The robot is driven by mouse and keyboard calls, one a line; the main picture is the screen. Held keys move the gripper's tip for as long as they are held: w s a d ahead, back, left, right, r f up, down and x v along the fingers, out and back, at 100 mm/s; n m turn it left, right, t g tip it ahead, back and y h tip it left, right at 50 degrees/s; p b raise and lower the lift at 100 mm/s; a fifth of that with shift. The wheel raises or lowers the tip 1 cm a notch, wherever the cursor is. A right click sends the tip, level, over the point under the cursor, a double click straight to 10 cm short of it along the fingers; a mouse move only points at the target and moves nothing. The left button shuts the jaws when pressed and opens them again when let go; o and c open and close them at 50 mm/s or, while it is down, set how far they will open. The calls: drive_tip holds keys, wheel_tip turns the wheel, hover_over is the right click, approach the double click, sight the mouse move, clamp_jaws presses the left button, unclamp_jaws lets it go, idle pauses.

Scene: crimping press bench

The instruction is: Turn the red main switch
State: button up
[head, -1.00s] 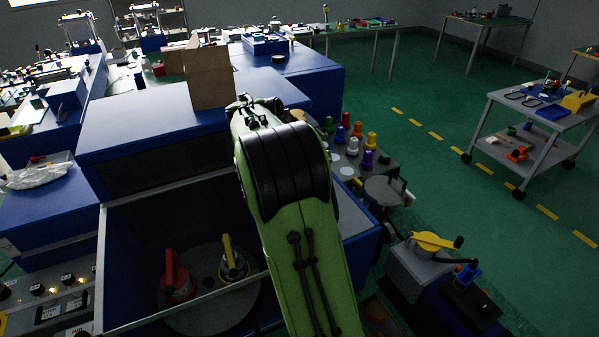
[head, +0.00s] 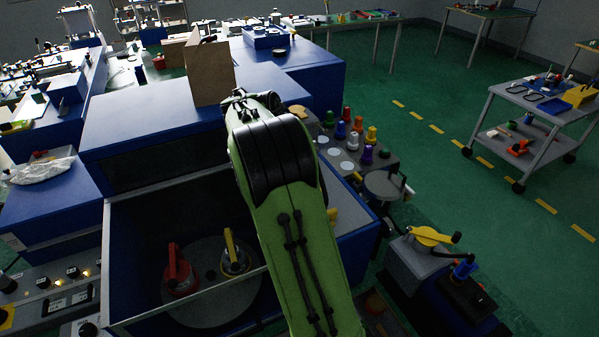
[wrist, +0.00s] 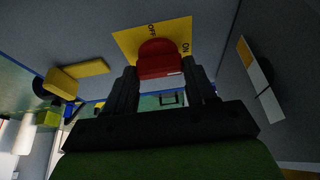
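In the wrist view, the red main switch (wrist: 159,60) sits on a yellow plate (wrist: 181,35) marked OFF and ON. The plate is on a grey panel. My gripper (wrist: 163,74) is open. Its two dark fingers stand apart, one on either side of the red handle, with a small gap showing on each side. I cannot tell how deep the handle sits between the fingertips. In the head view, my green arm hides the gripper, and I cannot make out the main switch there.
In the head view, a red handle (head: 178,273) and a yellow handle (head: 233,255) stand on a round plate inside the blue press. Coloured caps (head: 371,135) stand right of my arm. A trolley (head: 535,115) is at the right, with free green floor around it.

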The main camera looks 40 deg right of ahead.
drive_tip(key=o, duration=0.4)
drive_tip(key=shift+o, duration=0.2)
drive_tip(key=p+v, duration=0.7)
drive_tip(key=v, duration=0.9)
drive_tip(key=shift+w+f, duration=0.1)
drive_tip(key=shift+f, duration=0.1)
drive_tip(key=shift+a+r, duration=0.1)
drive_tip(key=s+a+f+n+t+y, duration=0.1)
drive_tip(key=s+a+n+t+y, duration=0.3)
drive_tip(key=s+a+n, duration=1.5)
drive_tip(key=s+n+t, duration=0.2)
drive_tip(key=s, duration=0.1)
drive_tip(key=shift+a+f+t, duration=0.25)
drive_tip(key=shift+t, duration=0.15)
